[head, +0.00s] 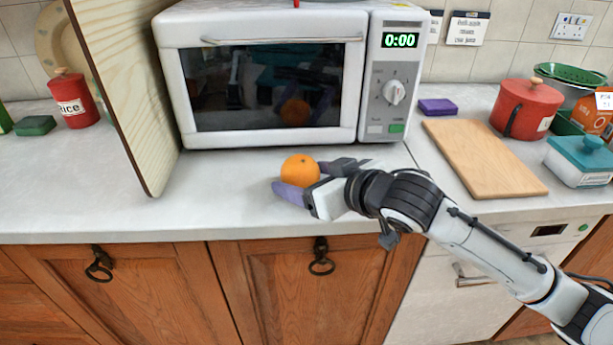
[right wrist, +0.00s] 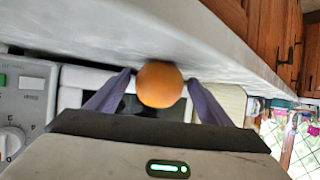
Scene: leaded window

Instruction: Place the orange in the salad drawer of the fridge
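The orange (head: 300,171) rests on the grey-white counter in front of the microwave. My right gripper (head: 309,179) reaches in from the right, low over the counter, with its purple fingers on either side of the orange. In the right wrist view the orange (right wrist: 160,84) sits between the two fingertips (right wrist: 159,78), with a narrow gap showing at each side, so the gripper looks open around it. My left gripper is not in view. No fridge or salad drawer shows in these views.
A white microwave (head: 270,85) stands behind the orange. An upright wooden panel (head: 125,90) stands left of it. A wooden board (head: 482,157), a red pot (head: 525,108) and a teal-lidded dish (head: 582,160) are at right. The counter (head: 220,195) left of the orange is clear.

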